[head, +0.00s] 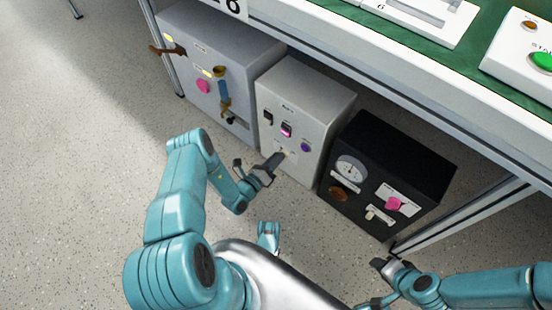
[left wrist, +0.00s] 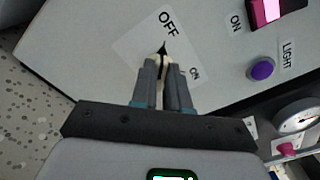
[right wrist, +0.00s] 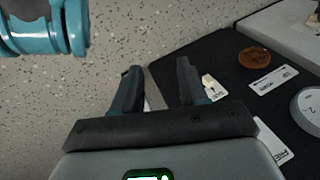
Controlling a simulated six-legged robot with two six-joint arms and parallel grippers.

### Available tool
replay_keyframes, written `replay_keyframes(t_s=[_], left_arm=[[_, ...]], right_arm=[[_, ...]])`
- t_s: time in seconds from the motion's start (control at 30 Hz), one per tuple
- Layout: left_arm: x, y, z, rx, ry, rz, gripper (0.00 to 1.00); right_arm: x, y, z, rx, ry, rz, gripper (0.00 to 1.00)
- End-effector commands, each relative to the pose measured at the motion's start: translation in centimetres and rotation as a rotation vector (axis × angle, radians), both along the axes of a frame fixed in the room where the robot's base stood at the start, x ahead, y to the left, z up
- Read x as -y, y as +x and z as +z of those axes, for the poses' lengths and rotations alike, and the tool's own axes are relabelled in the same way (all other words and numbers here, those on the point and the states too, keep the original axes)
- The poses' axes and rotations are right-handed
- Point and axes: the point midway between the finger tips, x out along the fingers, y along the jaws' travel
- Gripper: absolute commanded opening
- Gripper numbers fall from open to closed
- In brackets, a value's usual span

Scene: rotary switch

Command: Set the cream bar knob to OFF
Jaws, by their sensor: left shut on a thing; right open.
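The cream bar knob (left wrist: 162,61) sits on a white plate low on the front of the grey middle box (head: 307,97). Its dark pointed tip is directed toward the OFF label (left wrist: 168,24) in the left wrist view; the ON label (left wrist: 196,72) lies to the right. My left gripper (left wrist: 161,72) is shut on the knob, with one finger on each side hiding most of it. In the head view this gripper (head: 273,163) reaches the box front from the left. My right gripper (right wrist: 158,69) is open and empty, beside the black box (head: 398,156).
The middle box also has a purple button (left wrist: 262,70) and a lit pink switch (left wrist: 265,11). The black box carries a gauge (head: 350,168), a pink knob (head: 393,204) and another cream knob (right wrist: 209,86). A larger grey box (head: 214,50) stands left. The table is above; floor in front is clear.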

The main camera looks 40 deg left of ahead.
Motion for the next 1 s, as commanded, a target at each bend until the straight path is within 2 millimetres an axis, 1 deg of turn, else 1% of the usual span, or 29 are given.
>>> replay_keyframes(t_s=[0.03,0.07,0.1,0.13,0.43,0.57,0.67,0.9,1.0], left_arm=[[0.0,-0.1,0.0,0.000,-0.004,0.001,0.00],[0.0,-0.1,0.0,0.000,-0.003,0.001,0.18],[0.0,-0.1,0.0,0.000,-0.003,0.001,0.31],[0.0,-0.1,0.0,0.000,-0.003,0.001,0.40],[0.0,-0.1,0.0,-0.001,-0.001,0.001,0.40],[-0.2,-1.3,0.2,-0.003,-0.001,0.003,0.40],[-0.4,-3.3,0.3,-0.005,-0.004,0.006,0.40],[-0.9,-9.8,0.3,-0.005,-0.004,0.008,0.40],[-1.1,-12.2,0.2,-0.003,-0.003,0.008,0.40]], right_arm=[[0.0,0.0,0.0,0.000,0.000,0.000,0.43],[0.0,0.0,0.0,0.000,0.000,0.000,0.43],[0.0,0.0,0.0,0.000,0.000,0.000,0.43],[0.0,0.0,0.0,0.000,0.000,0.000,0.43],[0.0,0.0,0.1,-0.001,0.000,0.000,0.43],[-0.1,-0.3,0.7,-0.009,0.002,0.001,0.43],[-0.2,-0.8,1.6,-0.026,0.005,0.003,0.43],[-0.5,-2.4,3.6,-0.079,0.015,0.010,0.43],[-0.6,-2.8,4.1,-0.096,0.019,0.012,0.43]])
